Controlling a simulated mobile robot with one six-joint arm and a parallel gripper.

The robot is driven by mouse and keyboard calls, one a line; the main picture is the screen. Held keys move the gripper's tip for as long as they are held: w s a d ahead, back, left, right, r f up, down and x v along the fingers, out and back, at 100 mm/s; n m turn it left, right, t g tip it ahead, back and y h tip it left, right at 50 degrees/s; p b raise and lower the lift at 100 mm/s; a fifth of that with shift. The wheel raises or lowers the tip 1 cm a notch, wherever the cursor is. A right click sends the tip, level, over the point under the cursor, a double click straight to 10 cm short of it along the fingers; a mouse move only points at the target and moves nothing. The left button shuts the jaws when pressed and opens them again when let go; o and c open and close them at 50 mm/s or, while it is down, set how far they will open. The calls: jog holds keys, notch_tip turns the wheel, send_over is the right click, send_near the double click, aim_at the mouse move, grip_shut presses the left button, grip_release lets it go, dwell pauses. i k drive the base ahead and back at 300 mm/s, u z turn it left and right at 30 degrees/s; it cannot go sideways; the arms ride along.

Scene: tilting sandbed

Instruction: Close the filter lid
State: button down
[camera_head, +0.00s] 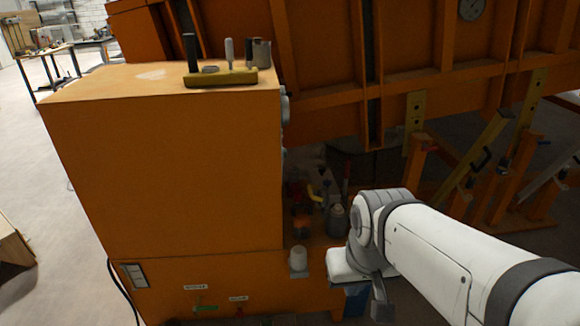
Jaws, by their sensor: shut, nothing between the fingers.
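My gripper (381,306) is at the lower middle right, under the white wrist of my arm. Its dark grey fingers point down and look shut and empty. I cannot pick out the filter lid for certain. A grey cylindrical part (337,219) sits in the shaded recess behind, above and left of my gripper. Whether either belongs to the filter is unclear. My arm hides part of the area behind it.
A large orange cabinet (165,165) fills the left, with a yellow block and tools (221,78) on top. The orange sandbed frame (420,95) spans the upper right. Dark pipes and braces crowd the recess. Open floor (65,215) lies left.

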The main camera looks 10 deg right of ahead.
aim_at(323, 198)
jog(key=i, duration=1)
